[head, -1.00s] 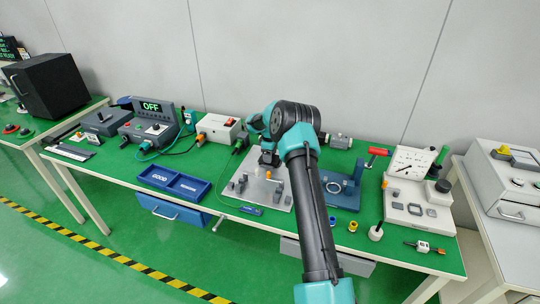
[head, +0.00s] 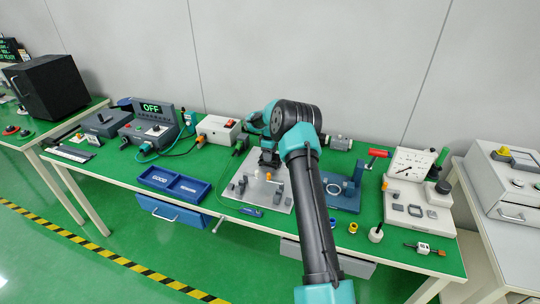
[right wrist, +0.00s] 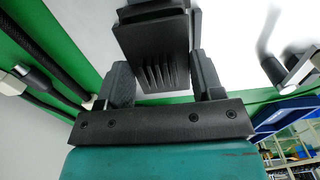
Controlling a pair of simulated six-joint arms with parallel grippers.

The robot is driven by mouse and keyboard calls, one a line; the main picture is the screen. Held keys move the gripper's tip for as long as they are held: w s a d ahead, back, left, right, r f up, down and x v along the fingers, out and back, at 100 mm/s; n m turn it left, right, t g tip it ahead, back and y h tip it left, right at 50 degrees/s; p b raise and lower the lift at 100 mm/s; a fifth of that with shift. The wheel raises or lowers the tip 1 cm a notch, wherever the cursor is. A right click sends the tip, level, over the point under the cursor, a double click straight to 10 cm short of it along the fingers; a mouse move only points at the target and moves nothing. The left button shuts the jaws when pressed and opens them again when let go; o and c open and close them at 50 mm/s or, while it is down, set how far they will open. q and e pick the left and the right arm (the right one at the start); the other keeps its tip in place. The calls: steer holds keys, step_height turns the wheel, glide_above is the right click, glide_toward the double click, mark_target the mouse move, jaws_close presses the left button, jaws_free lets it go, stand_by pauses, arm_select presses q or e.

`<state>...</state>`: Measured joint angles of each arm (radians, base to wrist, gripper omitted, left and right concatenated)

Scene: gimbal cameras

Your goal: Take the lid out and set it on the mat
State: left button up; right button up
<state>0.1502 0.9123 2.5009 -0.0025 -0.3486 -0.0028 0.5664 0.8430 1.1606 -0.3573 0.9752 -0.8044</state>
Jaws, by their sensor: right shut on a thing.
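My right gripper (head: 268,160) is over the back of a light grey fixture plate (head: 240,206), its tips small and partly hidden by my arm. In the right wrist view its two fingers (right wrist: 163,78) are shut on a dark block with narrow ribs (right wrist: 155,45), which seems to be the lid. I cannot tell whether the block is still seated in something below. No separate mat stands out; the green table surface (head: 240,232) runs around the plate. My left gripper is not in view.
Grey posts (head: 240,184) stand on the plate. A white box (head: 217,129) with cables is behind left, a blue fixture (head: 343,196) with a red handle to the right.

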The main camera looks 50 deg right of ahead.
steer(key=shift+r, duration=0.5)
stand_by(0.4)
